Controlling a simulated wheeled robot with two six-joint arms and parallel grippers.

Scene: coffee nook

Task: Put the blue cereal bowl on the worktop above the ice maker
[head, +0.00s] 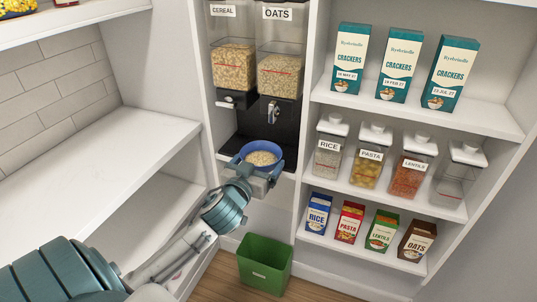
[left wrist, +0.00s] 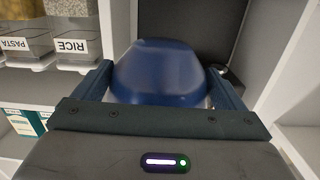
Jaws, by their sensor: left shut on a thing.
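The blue cereal bowl (head: 262,154), with tan cereal in it, is upright in front of the dispensers. My left gripper (head: 258,176) is shut on the bowl from the near side. In the left wrist view the bowl (left wrist: 160,70) sits between the two fingers of the gripper (left wrist: 157,90). Whether the bowl touches the shelf beneath the dispensers cannot be told. A bare white worktop (head: 100,165) is at the left, with an open space below it. No ice maker can be made out. My right gripper is not in view.
A cereal dispenser (head: 233,66) and an oats dispenser (head: 280,72) stand behind the bowl. Shelves at the right hold cracker boxes (head: 400,64), labelled jars (head: 370,158) and small boxes (head: 350,222). A green bin (head: 264,264) stands on the floor. An upright panel separates the worktop from the dispensers.

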